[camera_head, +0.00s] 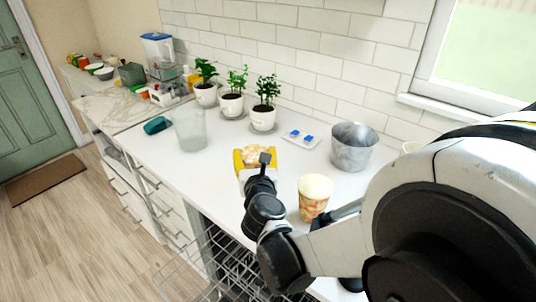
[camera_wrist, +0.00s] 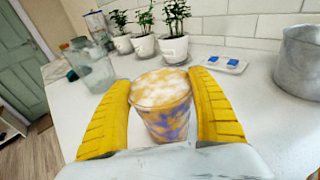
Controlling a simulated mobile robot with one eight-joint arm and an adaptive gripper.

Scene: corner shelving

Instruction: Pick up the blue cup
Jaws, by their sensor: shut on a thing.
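The blue cup, patterned in blue and yellow with a frothy pale top, shows in the wrist view (camera_wrist: 166,112) between the two yellow fingers of my gripper (camera_wrist: 161,84). The fingers close on it from both sides. In the head view my gripper (camera_head: 256,157) is over the white counter, with the cup's pale top between its yellow fingers and the cup's side mostly hidden. The cup looks upright. I cannot tell whether its base touches the counter.
A red-and-yellow patterned cup (camera_head: 313,197) stands right of my gripper, close to my arm. A metal pot (camera_head: 352,149) and a small tray with blue items (camera_head: 301,143) are behind. A clear container (camera_head: 190,131) and potted plants (camera_head: 263,119) stand to the left and back.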

